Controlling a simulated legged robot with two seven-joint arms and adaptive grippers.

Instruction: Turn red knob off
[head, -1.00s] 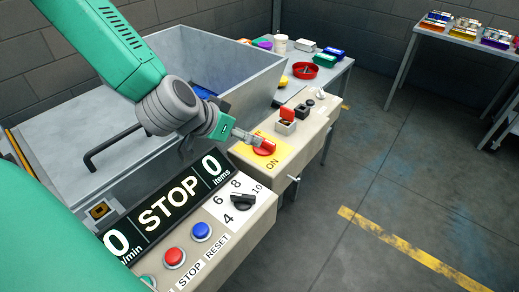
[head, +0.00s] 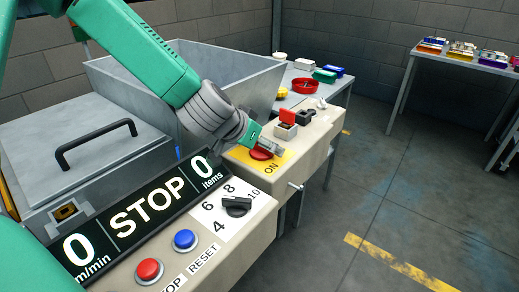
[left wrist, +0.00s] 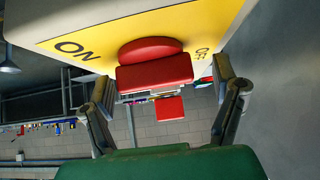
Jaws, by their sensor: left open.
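The red knob (head: 261,154) sits on a yellow plate (head: 272,168) marked ON, on the beige control box. In the left wrist view the red knob (left wrist: 155,70) has a round base and a raised bar. ON is printed to its left and OFF to its right. My left gripper (head: 272,146) is at the knob and hides part of it in the head view. In the wrist view its open fingers (left wrist: 163,77) stand on either side of the knob's bar, with gaps on both sides. My right gripper is not in view.
A box with a raised red cover (head: 287,118) stands just behind the knob. A STOP display (head: 140,212), red button (head: 149,270), blue button (head: 185,239) and black dial (head: 236,206) are in front. A grey metal hopper (head: 245,85) stands behind the arm.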

